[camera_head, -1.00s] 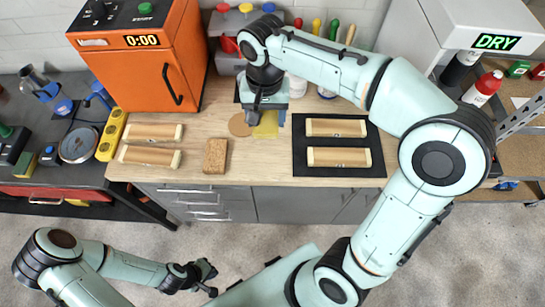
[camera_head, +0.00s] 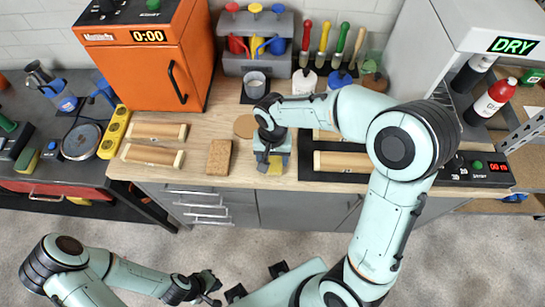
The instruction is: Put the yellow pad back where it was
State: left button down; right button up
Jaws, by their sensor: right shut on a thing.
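The yellow pad (camera_head: 275,166) shows as a small patch at the tips of my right gripper (camera_head: 268,158), near the front edge of the wooden bench. My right gripper points down and is shut on the pad; the hand and wrist hide most of it. I cannot tell whether the pad touches the bench top. My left gripper (camera_head: 207,286) is low at the bottom of the view, over the floor, away from the bench, with its fingers apart and empty.
A cork block (camera_head: 219,160) and a round cork disc (camera_head: 244,126) lie left of my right gripper. A metal cup (camera_head: 255,84) and a tool rack (camera_head: 240,62) stand behind.

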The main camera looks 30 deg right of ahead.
aim_at(273, 159)
jog(key=shift+f, duration=0.2)
jog(key=shift+f, duration=0.15)
jog(key=o, duration=0.9)
pick_arm(q)
jog(key=shift+s+f, duration=0.15)
pick_arm(e)
jog(key=shift+o, duration=0.2)
jog(key=shift+r, duration=0.4)
pick_arm(q)
jog(key=shift+w+r+p, duration=0.65)
jog(key=shift+w+r, duration=0.1)
jog(key=shift+r, duration=0.25)
pick_arm(e)
notch_tip(273, 159, up, 12)
jog(key=shift+f, duration=0.15)
